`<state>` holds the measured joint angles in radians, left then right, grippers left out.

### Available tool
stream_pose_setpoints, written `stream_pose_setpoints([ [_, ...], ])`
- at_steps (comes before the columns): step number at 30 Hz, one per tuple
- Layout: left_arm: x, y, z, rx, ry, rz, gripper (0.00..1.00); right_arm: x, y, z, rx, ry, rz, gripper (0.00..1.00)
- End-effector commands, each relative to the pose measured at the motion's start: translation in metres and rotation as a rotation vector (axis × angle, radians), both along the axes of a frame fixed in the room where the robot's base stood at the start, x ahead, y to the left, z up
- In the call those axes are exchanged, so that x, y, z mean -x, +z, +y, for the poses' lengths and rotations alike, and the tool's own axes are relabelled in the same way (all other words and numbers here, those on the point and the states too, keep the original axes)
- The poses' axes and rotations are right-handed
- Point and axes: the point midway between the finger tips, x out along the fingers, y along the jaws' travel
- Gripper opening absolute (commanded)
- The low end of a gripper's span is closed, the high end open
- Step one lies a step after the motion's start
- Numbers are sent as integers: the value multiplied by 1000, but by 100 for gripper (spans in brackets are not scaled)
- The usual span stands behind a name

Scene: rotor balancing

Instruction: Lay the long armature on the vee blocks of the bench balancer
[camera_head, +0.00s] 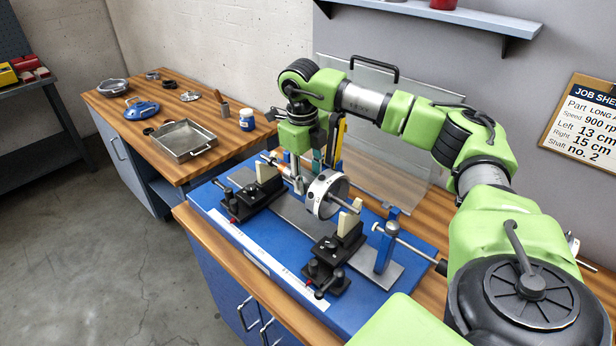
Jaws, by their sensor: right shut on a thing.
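The long armature, a silver drum (326,196) on a thin shaft, is over the blue bench balancer (228,212). My right gripper (298,186) points down and is shut on the armature's shaft, left of the drum. The left vee block (266,171) is cream on a black stand. The right vee block (350,222) is cream on another black stand, close by the shaft's right end. I cannot tell whether the shaft touches either block. My left gripper is not in view.
A clear guard panel (385,150) with a black handle stands behind the balancer. A blue post (386,246) with a rod is at the right. A side bench holds a metal tray (183,140) and a blue-labelled jar (246,119). A job sheet (590,120) hangs on the wall.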

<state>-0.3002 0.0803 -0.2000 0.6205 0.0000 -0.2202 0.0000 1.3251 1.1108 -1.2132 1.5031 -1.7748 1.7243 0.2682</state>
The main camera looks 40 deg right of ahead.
Motion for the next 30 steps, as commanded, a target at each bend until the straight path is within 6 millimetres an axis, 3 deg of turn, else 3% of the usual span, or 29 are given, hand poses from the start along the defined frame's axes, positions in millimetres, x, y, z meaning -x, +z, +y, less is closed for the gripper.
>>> stream_pose_setpoints([
  [30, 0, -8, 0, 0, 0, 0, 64, -1, -10, 0, -1, 0, -6, 0],
])
